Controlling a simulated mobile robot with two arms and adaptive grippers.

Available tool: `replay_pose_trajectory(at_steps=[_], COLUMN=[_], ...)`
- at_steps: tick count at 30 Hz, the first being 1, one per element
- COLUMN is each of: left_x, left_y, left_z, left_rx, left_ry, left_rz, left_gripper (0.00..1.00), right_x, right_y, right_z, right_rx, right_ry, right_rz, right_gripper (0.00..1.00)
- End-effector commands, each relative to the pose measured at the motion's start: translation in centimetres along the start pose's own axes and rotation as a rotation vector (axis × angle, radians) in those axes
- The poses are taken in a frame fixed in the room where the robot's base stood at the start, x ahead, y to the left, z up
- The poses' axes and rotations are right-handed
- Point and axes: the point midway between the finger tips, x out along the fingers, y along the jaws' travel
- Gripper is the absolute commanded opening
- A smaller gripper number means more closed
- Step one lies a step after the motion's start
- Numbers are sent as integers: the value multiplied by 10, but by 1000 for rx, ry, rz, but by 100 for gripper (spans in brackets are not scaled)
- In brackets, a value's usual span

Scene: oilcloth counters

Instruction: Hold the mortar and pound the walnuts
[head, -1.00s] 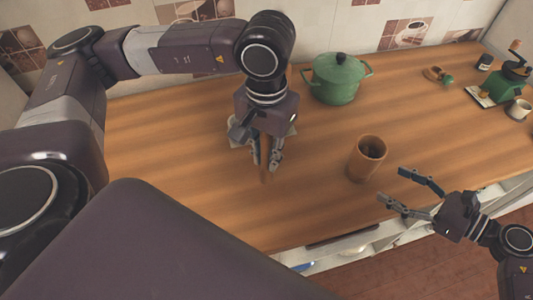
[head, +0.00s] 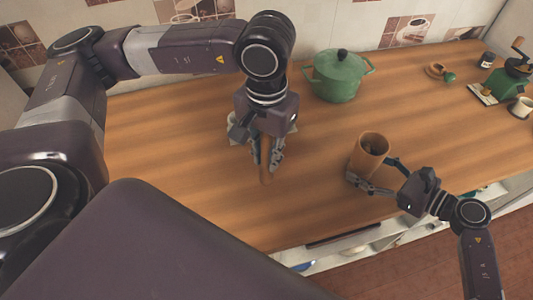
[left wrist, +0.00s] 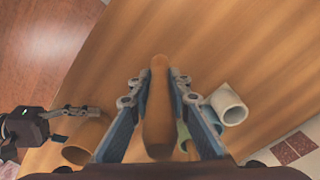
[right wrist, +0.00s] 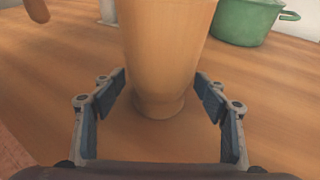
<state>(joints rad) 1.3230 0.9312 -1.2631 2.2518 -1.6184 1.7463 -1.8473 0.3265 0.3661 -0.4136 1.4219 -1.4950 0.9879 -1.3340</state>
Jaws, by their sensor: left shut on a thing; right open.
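The mortar (head: 369,150) is a tall brown wooden cup standing upright on the counter. Something brown shows inside it, too small to make out. My right gripper (head: 370,176) is open with its fingers on both sides of the mortar's lower part; in the right wrist view the mortar (right wrist: 166,50) stands between the fingers, with gaps at its base. My left gripper (head: 268,160) is shut on the wooden pestle (head: 265,165), holding it to the left of the mortar. The pestle (left wrist: 158,110) also shows between the fingers in the left wrist view.
A green lidded pot (head: 339,78) stands behind the mortar. A pale cup (left wrist: 229,106) stands close to my left gripper. A green grinder (head: 510,80), a white mug (head: 522,107) and a small dark jar (head: 486,60) are at the far right.

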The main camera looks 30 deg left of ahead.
Motion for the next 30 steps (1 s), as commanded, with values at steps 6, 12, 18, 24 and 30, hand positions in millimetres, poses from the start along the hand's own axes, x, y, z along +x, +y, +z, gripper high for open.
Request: replay_pose_trajectory(at_steps=[6, 12, 18, 24, 30], left_x=[0, 0, -3, -18, -46], left_y=[0, 0, 4, 33, 80], left_z=[0, 0, -8, -53, -108], left_rx=[0, 0, -1, -2, -2], left_ry=[0, 0, 2, 6, 6], left_rz=[0, 0, 3, 14, 21], left_gripper=[0, 0, 0, 0, 0], right_x=[0, 0, 0, 0, 0], right_y=[0, 0, 0, 0, 0], right_z=[0, 0, 0, 0, 0], right_rx=[0, 0, 0, 0, 0], right_ry=[0, 0, 0, 0, 0], right_rz=[0, 0, 0, 0, 0], right_gripper=[57, 37, 37, 37, 36])
